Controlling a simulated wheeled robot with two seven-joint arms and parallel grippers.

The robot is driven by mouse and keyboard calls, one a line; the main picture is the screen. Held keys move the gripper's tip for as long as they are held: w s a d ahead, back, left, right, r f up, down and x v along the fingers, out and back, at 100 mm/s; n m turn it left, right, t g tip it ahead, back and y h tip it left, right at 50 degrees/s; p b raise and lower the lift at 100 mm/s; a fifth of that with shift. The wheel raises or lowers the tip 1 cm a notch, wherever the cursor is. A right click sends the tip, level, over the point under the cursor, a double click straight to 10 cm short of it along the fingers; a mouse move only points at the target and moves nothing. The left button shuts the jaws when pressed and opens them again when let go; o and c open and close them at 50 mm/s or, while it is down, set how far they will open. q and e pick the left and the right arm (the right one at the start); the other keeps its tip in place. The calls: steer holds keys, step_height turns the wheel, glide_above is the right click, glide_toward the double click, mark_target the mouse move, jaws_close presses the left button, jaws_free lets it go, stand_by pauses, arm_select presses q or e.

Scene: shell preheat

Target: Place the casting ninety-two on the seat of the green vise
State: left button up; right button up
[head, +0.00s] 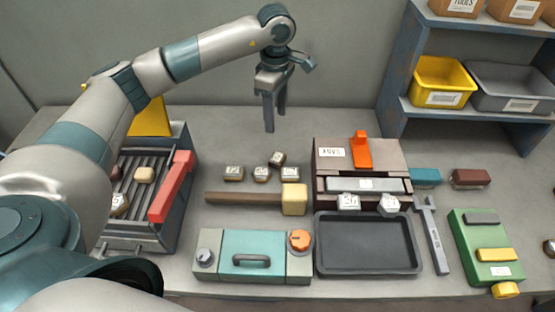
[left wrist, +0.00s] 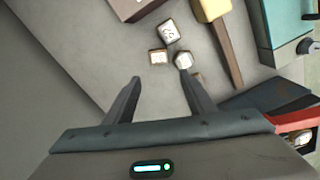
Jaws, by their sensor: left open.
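My left gripper (head: 276,122) is open and empty, pointing down above and behind the loose castings. In the left wrist view its fingers (left wrist: 160,77) are apart, castings (left wrist: 168,30) beyond them. My right gripper is not visible.
A mallet (head: 250,198) lies before the castings. A teal-lidded box (head: 253,254), a black tray (head: 368,268), a wrench (head: 433,235) and a brown block with two castings (head: 349,202) on its front stand nearby. A ribbed grill (head: 150,224) holds more castings. Shelves stand at back right.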

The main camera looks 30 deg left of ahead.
arm_select(q)
steer(key=p, duration=0.4)
glide_above(277, 157)
steer(key=f, duration=1)
steer(key=shift+s+f, duration=0.15)
steer(key=shift+s, duration=0.1)
steer(key=shift+f, duration=0.55)
steer(key=shift+f+p, duration=0.65)
steer(key=shift+p, duration=0.3)
step_height(277, 157, down, 3)
steer(key=shift+w+d+r+p, duration=0.1)
steer(key=shift+w+p, duration=0.05)
steer(key=shift+p, duration=0.65)
steer(key=shift+f, duration=0.55)
steer(key=c, duration=1)
steer(key=shift+r, duration=0.15)
